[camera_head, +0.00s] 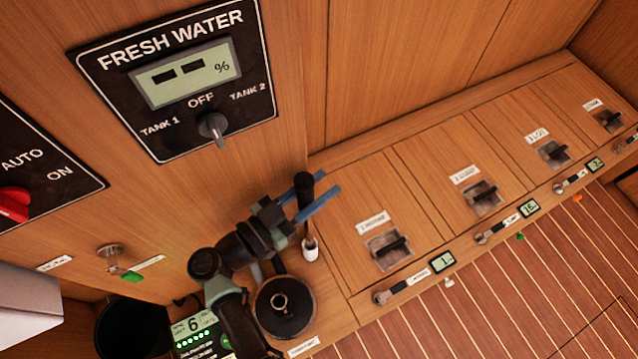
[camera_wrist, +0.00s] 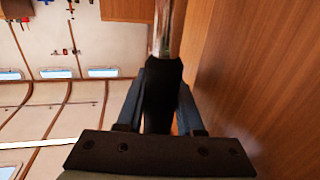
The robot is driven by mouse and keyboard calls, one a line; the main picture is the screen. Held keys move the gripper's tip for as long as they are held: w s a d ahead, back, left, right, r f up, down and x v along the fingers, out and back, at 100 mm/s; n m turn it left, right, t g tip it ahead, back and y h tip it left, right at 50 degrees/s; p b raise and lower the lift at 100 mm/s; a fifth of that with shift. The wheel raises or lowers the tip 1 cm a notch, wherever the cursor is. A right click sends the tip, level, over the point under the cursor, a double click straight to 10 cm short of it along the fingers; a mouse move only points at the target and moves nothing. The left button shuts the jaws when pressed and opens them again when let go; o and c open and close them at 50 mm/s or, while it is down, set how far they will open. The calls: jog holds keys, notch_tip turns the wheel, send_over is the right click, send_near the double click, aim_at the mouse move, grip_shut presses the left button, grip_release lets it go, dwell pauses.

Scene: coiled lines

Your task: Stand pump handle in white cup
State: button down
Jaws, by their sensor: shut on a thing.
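The pump handle (camera_head: 306,205) has a black grip and a bare metal shaft. My gripper (camera_head: 316,194) is shut on the black grip, with a blue finger on either side. The handle is nearly upright in the head view, its shaft pointing down. The small white cup (camera_head: 310,253) is on the wooden ledge right below. The lower end of the shaft overlaps the cup's mouth; I cannot tell how deep it sits or whether it touches the bottom. In the wrist view the black grip (camera_wrist: 163,92) lies between the fingers and the metal shaft (camera_wrist: 165,28) runs away from me. The cup is not visible there.
A round dark fitting with a metal ring (camera_head: 281,304) is left of and nearer than the cup. A wooden wall with the fresh water panel (camera_head: 180,80) rises behind. Lidded wooden lockers with black latches (camera_head: 388,248) run to the right. A dark bin (camera_head: 130,328) stands lower left.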

jog(key=shift+f+b, duration=1.9)
jog(key=shift+f, duration=0.95)
jog(key=shift+r+p, duration=0.5)
jog(key=shift+p, duration=0.35)
jog(key=shift+f, duration=0.5)
dwell(1.0)
jog(key=shift+r+p, duration=0.45)
jog(key=shift+p, duration=0.4)
dwell(1.0)
